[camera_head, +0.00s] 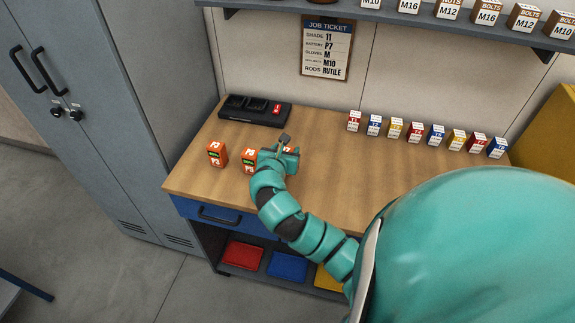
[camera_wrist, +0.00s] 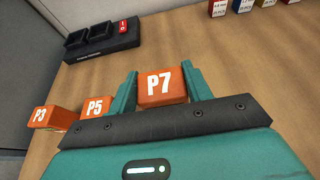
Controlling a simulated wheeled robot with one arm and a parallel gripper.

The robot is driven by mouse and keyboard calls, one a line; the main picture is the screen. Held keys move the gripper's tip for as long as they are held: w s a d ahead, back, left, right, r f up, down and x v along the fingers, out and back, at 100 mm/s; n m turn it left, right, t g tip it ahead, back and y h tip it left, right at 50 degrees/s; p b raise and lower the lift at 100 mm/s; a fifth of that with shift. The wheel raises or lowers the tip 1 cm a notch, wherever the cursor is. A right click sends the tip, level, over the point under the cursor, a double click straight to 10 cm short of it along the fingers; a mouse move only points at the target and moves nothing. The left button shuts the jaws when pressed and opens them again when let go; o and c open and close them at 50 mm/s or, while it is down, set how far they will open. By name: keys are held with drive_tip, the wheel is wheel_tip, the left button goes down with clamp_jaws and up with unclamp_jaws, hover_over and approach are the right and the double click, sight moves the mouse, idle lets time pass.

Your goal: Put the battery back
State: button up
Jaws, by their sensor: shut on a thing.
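My gripper (camera_wrist: 163,92) is shut on an orange battery marked P7 (camera_wrist: 162,84) in the wrist view, one finger on each side of it. In the head view my gripper (camera_head: 285,152) is over the left part of the bench and mostly hides this battery. Two more orange batteries, P5 (camera_wrist: 96,106) and P3 (camera_wrist: 50,117), stand to the left of it; in the head view they are at the left of the bench, P3 (camera_head: 217,154) and P5 (camera_head: 249,160). A black charger (camera_head: 254,111) with dark bays and a red part sits behind them. It also shows in the wrist view (camera_wrist: 100,45).
A row of small coloured boxes (camera_head: 415,131) stands along the back of the wooden bench (camera_head: 340,180). A job ticket (camera_head: 327,48) on the wall lists battery P7. A shelf of bolt boxes (camera_head: 400,20) overhangs the back. The bench between gripper and charger looks clear.

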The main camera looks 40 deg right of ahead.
drive_tip(key=shift+w+d+f+b, duration=0.25)
drive_tip(key=shift+d+f+b, duration=0.2)
drive_tip(key=shift+f, duration=0.25)
drive_tip(key=f+b, duration=0.3)
drive_tip(key=shift+w+d+f, duration=0.1)
drive_tip(key=shift+d+f, duration=0.1)
drive_tip(key=shift+f, duration=0.05)
drive_tip(key=shift+r, duration=0.15)
drive_tip(key=o, duration=1.3)
